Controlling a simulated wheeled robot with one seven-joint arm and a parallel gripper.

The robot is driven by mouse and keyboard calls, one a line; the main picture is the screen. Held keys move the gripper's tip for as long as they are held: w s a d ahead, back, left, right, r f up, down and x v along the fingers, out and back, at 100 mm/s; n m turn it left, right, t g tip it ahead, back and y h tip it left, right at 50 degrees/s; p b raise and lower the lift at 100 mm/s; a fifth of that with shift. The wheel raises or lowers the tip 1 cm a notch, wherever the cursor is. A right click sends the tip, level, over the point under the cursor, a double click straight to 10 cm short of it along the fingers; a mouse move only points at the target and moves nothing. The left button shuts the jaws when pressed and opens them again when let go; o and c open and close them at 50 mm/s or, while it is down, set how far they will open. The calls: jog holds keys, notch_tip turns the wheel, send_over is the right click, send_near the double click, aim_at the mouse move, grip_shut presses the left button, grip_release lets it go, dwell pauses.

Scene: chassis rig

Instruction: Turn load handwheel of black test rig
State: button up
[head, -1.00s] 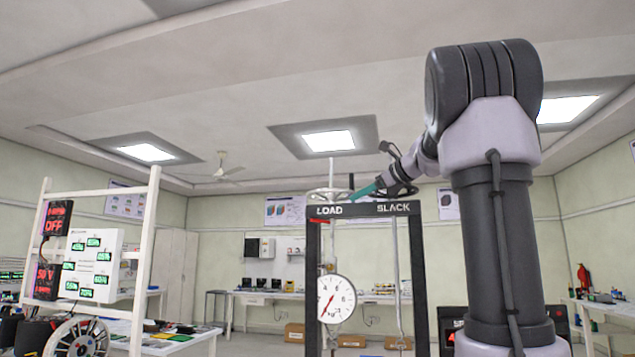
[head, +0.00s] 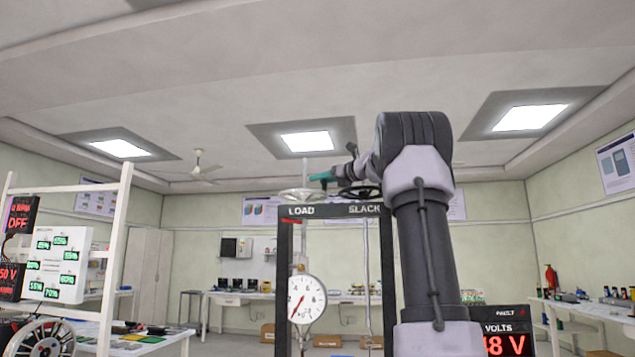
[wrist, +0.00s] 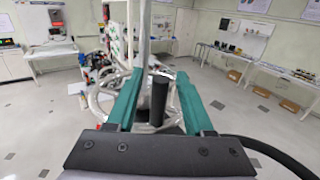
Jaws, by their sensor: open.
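The black test rig (head: 281,265) stands ahead, with LOAD and SLACK lettered on its top bar. The pale load handwheel (head: 302,196) lies flat above the LOAD end, with a thin upright rod at its middle. A darker handwheel (head: 360,193) sits above SLACK. My gripper (head: 318,177), with teal fingers, is just above the load handwheel. In the wrist view the fingers (wrist: 160,76) are apart, with a dark upright handle (wrist: 159,103) and a pale post between them. The pale wheel rim (wrist: 93,97) shows around and below. Whether either finger touches the handle is unclear.
A round white dial (head: 308,299) hangs inside the rig frame. A white rack with red and green displays (head: 58,263) stands at left. A red-lit volts box (head: 503,338) is at lower right. Benches line the far walls, with open floor between.

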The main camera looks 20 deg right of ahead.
jog(key=shift+x, duration=1)
jog(key=shift+c, duration=0.4)
grip_shut()
jog(key=shift+s, duration=0.1)
